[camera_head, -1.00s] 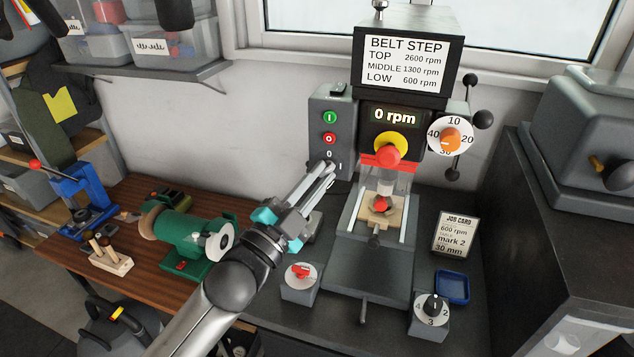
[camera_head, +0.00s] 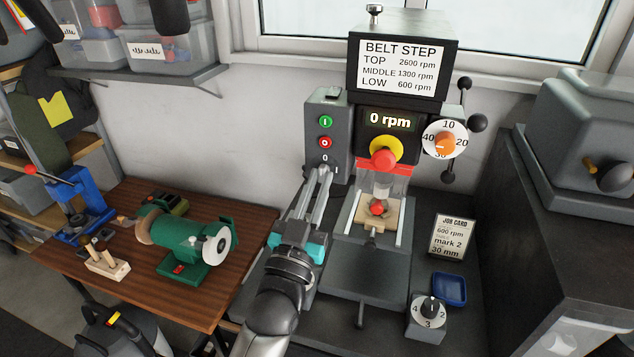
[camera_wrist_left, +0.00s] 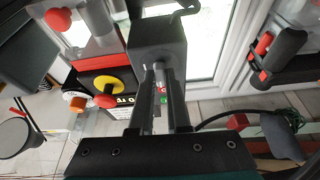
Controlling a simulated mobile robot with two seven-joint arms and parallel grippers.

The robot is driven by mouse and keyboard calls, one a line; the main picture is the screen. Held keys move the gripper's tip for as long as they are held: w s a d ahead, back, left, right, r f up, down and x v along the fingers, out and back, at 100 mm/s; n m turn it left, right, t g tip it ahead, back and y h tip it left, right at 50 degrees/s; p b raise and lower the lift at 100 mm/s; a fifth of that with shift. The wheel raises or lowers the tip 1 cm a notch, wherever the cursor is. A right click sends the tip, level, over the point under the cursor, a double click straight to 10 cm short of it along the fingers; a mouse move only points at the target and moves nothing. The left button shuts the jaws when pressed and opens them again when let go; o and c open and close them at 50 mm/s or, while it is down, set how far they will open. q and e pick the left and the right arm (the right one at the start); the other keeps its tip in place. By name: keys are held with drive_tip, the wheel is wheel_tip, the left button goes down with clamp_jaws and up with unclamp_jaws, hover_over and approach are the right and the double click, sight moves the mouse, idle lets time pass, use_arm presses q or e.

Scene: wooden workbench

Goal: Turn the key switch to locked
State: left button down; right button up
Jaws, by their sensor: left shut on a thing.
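The key switch sits low on the front of the grey control box (camera_head: 325,107), below the green and red buttons and by a "0" mark. My left gripper (camera_head: 324,171) is at it, with its fingers pointing up and away, and hides most of it in the head view. In the left wrist view, the metallic key (camera_wrist_left: 158,68) is between the tips of my left gripper (camera_wrist_left: 159,80), which is shut on it. The key's exact angle is hard to tell. My right gripper is in neither view.
The drill press stands just right, with a yellow-and-red stop button (camera_head: 384,153) and an orange-knobbed dial (camera_head: 445,140). A green grinder (camera_head: 185,240) is left on the wooden bench (camera_head: 235,275). A blue tray (camera_head: 450,289) and numbered selector (camera_head: 430,315) lie at front right.

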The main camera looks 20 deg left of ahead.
use_arm(q)
drive_tip(key=shift+r+n, duration=0.15)
drive_tip(key=shift+n, duration=0.45)
drive_tip(key=c, duration=0.9)
unclamp_jaws()
drive_tip(key=shift+f, duration=0.2)
drive_tip(key=shift+d+b+v, duration=0.1)
drive_tip(key=shift+b+v, duration=0.7)
drive_tip(key=shift+v, duration=3)
drive_tip(key=shift+d+b+v, duration=0.15)
drive_tip(key=shift+b+v, duration=0.6)
drive_tip(key=shift+v, duration=3.05)
